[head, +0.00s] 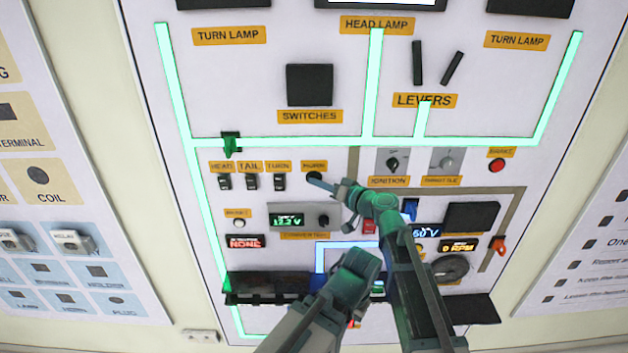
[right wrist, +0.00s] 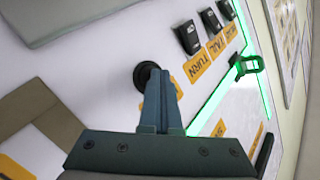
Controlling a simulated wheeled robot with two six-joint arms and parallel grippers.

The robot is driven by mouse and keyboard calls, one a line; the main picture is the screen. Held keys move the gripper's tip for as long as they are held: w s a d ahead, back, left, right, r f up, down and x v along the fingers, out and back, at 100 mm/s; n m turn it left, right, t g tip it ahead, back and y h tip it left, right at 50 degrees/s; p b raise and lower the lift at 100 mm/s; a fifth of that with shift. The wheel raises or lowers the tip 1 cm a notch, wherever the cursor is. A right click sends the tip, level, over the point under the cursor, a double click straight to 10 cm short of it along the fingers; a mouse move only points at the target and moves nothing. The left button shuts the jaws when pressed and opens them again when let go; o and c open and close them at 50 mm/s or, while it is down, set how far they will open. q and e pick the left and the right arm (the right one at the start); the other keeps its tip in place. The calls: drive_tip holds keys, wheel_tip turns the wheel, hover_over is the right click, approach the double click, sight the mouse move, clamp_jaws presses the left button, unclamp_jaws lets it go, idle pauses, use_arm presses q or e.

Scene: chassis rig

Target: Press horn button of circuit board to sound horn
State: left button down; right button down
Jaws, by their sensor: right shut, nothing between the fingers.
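The circuit board (head: 275,70) is a large white upright panel with glowing green traces. A round black button (head: 314,176) sits under a small orange label, right of the row of rocker switches. I cannot read that label surely. The black button (right wrist: 147,72) also shows in the right wrist view, just behind my fingertips. My right gripper (head: 322,183) is shut and empty, its fingertips at the button and partly covering it. In the right wrist view the closed fingers (right wrist: 158,76) overlap the button's right edge; I cannot tell whether they touch or press it.
Rocker switches (head: 251,181) stand left of the button, with a green lever (head: 231,144) above them. Ignition (head: 392,162) and throttle (head: 445,161) knobs and a red button (head: 497,165) lie to the right. A dark ledge (head: 270,289) sticks out low on the panel.

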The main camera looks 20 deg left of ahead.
drive_tip(key=shift+s, duration=0.15)
drive_tip(key=shift+s+d, duration=0.25)
drive_tip(key=shift+s, duration=0.4)
drive_tip(key=s, duration=0.2)
drive_tip(key=s+d, duration=0.1)
drive_tip(key=s, duration=0.1)
drive_tip(key=shift+s+d, duration=0.2)
drive_tip(key=shift+s, duration=0.2)
idle(0.6)
